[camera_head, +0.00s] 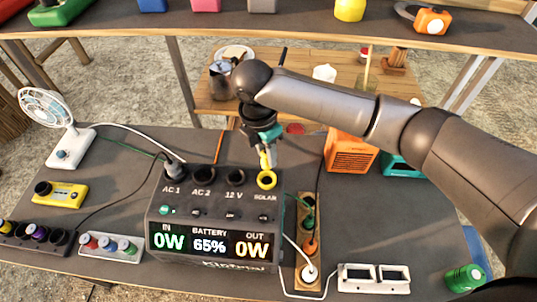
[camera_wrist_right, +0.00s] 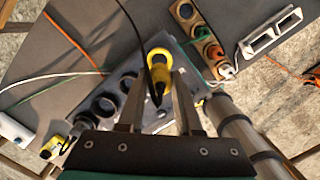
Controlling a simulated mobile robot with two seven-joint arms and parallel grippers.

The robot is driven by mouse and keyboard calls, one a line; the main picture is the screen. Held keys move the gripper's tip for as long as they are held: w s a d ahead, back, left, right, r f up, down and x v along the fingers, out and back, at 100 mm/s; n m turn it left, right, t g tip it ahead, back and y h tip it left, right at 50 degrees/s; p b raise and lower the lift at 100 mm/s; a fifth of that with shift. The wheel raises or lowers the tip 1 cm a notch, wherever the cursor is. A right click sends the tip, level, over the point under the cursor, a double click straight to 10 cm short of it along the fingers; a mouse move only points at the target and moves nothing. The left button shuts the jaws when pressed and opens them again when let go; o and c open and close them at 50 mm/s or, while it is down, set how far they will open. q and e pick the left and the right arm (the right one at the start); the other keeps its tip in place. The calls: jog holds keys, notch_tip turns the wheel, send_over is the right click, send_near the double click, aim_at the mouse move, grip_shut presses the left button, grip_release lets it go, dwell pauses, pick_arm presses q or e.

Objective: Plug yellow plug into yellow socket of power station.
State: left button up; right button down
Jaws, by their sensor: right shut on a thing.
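The power station (camera_head: 215,215) stands on the dark table, with a row of sockets on its top. The yellow socket (camera_head: 266,181), marked SOLAR, is a yellow ring at the right end; a yellow ring also shows in the right wrist view (camera_wrist_right: 160,57). My right gripper (camera_head: 265,150) is shut on the yellow plug (camera_head: 264,160) above that ring. In the right wrist view the plug (camera_wrist_right: 159,92) sits between the fingers. Its lower end appears at the ring's back edge; I cannot tell whether it touches. My left gripper is not in view.
A power strip (camera_head: 309,240) with plugs stands just right of the station. An orange box (camera_head: 350,152) is behind it, a white frame (camera_head: 374,277) at front right. A white fan (camera_head: 60,125) and yellow device (camera_head: 59,194) are at left. A dark plug (camera_head: 174,170) sits in AC 1.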

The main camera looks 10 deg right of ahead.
aim_at(267, 164)
jog(key=shift+f, duration=0.1)
jog(key=shift+f+b, duration=0.4)
jog(key=shift+f, duration=1.35)
jog(key=shift+p, duration=0.5)
jog(key=shift+f, duration=0.2)
jog(key=shift+f+b, duration=0.45)
jog(key=shift+f, duration=0.8)
jog(key=shift+f, duration=0.15)
jog(key=c, duration=0.5)
grip_release()
